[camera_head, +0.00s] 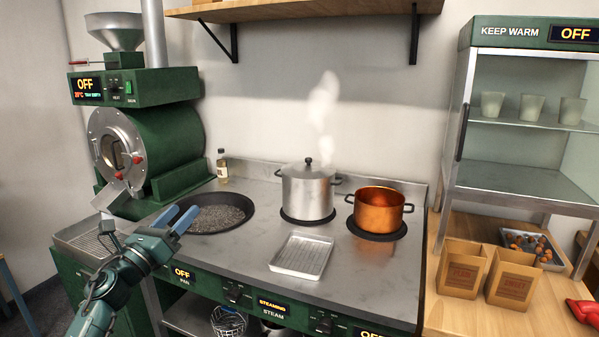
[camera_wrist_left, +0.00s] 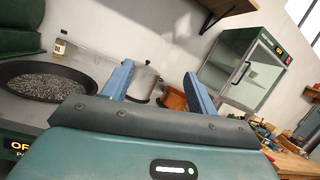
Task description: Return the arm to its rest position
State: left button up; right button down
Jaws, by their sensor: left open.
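My left gripper (camera_head: 178,221) is raised at the left front of the counter, beside the dark round pan (camera_head: 210,226). Its two blue fingers are apart with nothing between them. In the left wrist view the open fingers (camera_wrist_left: 160,88) frame the counter behind, with the steel pot (camera_wrist_left: 144,82) and part of the copper pot (camera_wrist_left: 174,98) beyond them.
A green roaster (camera_head: 150,140) stands at the left. A lidded steel pot (camera_head: 307,190) steams beside the copper pot (camera_head: 378,212). An empty metal tray (camera_head: 301,257) lies in front. Paper bags (camera_head: 462,270) and a chestnut tray (camera_head: 531,262) stand on the right wooden counter under the warming cabinet (camera_head: 462,130).

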pick_arm(q)
jog(key=w+a+f+m+g+y, duration=0.1)
jog(key=w+a+f+m+y, duration=0.3)
jog(key=m, duration=1.4)
jog(key=a+f+m+g+y, duration=0.2)
jog(key=a+m+y, duration=0.5)
jog(key=m, duration=1.1)
jog(key=s+d+f+m+g+h, duration=0.1)
jog(key=s+d+f, duration=0.35)
jog(key=f, duration=0.25)
jog(key=s+d+f+h, duration=0.1)
jog(key=s+d+f, duration=0.3)
jog(key=s+f, duration=0.15)
jog(key=s+d+f+g+h, duration=0.1)
jog(key=s+d+f, duration=0.3)
jog(key=s, duration=0.6)
jog(key=s+d+f+g+h, duration=0.1)
jog(key=s+d+f, duration=0.4)
jog(key=s, duration=0.5)
jog(key=s+d+f+g, duration=0.3)
jog(key=s+d+f, duration=0.2)
jog(key=s, duration=0.5)
jog(key=shift+d+h, duration=0.15)
jog(key=shift+h, duration=0.25)
pick_arm(e)
notch_tip(320, 180, down, 8)
jog(key=d+n+g+h, duration=0.1)
jog(key=shift+s+d+r+g, duration=0.15)
jog(key=shift+s+g, duration=0.1)
jog(key=shift+g, duration=0.15)
